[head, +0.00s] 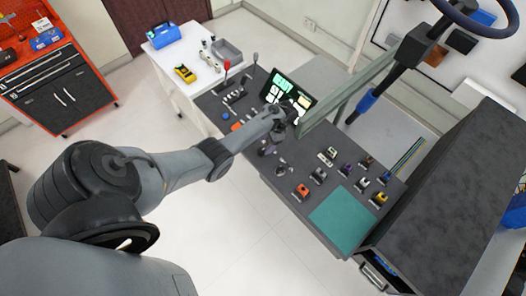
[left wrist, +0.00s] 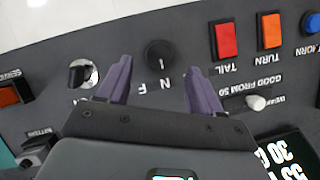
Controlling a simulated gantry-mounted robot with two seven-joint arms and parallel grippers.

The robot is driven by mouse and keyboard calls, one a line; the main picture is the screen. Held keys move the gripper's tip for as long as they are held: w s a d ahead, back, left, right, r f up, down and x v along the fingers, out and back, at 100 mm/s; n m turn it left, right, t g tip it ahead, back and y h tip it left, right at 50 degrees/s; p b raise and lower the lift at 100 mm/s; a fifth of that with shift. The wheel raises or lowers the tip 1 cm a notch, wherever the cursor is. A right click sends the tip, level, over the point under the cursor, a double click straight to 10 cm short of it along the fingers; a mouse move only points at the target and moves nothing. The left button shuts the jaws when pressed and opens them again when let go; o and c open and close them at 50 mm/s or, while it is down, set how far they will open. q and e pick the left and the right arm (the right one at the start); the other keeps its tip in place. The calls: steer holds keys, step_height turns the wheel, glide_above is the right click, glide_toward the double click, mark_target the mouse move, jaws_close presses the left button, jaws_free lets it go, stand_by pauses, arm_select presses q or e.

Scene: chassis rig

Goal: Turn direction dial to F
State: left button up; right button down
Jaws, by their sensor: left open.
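The direction dial (left wrist: 159,54) is a round black knob on the dark panel in the left wrist view. A small white mark on it points down the picture, toward the printed N; the letter F is printed a little left of the N. My left gripper (left wrist: 160,82) has its two purple fingers spread apart, one on each side of the labels below the dial. The dial sits just beyond the gap between the fingertips, with nothing gripped. My right gripper is not in view.
A black knob on a silver plate (left wrist: 83,73) lies left of the fingers. The red TAIL switch (left wrist: 225,41), orange TURN switch (left wrist: 269,31) and white wiper lever (left wrist: 258,102) lie right. A lit screen (head: 288,90) stands behind the wrist; a green mat (head: 342,217) lies at the console's near end.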

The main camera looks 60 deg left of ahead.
mark_target(262, 150)
arm_select(q)
steer(key=shift+b+x, duration=1.2)
steer(key=shift+x, duration=1.2)
steer(key=c, duration=1)
steer(key=shift+c, duration=0.3)
steer(key=shift+r, duration=0.1)
